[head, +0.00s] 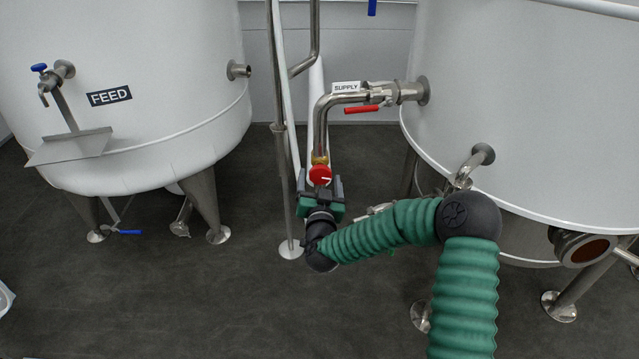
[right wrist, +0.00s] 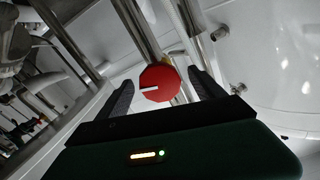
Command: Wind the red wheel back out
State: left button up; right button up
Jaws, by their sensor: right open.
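The red wheel (head: 320,174) is a small red knob with a white mark, on a brass fitting at the lower end of the steel supply pipe (head: 321,125). In the right wrist view the red wheel (right wrist: 159,83) shows face-on between the two dark fingers, its white mark pointing left. My right gripper (head: 320,186) is open, just below and in front of the wheel in the head view. In the right wrist view my right gripper (right wrist: 165,90) has a visible gap on each side of the wheel. My left gripper is not in view.
A red lever (head: 361,109) sits on the supply pipe near the label "SUPPLY" (head: 346,87). Vertical pipes (head: 281,130) stand close left of the wheel. White tanks stand at left (head: 130,60) and right (head: 520,90). Open floor lies at lower left.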

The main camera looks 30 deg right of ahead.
jog(key=shift+w+d+f, duration=0.15)
jog(key=shift+w+d, duration=0.2)
jog(key=shift+w, duration=0.2)
jog(key=shift+w+d, duration=0.3)
jog(key=c, duration=1.3)
jog(key=shift+c, duration=0.2)
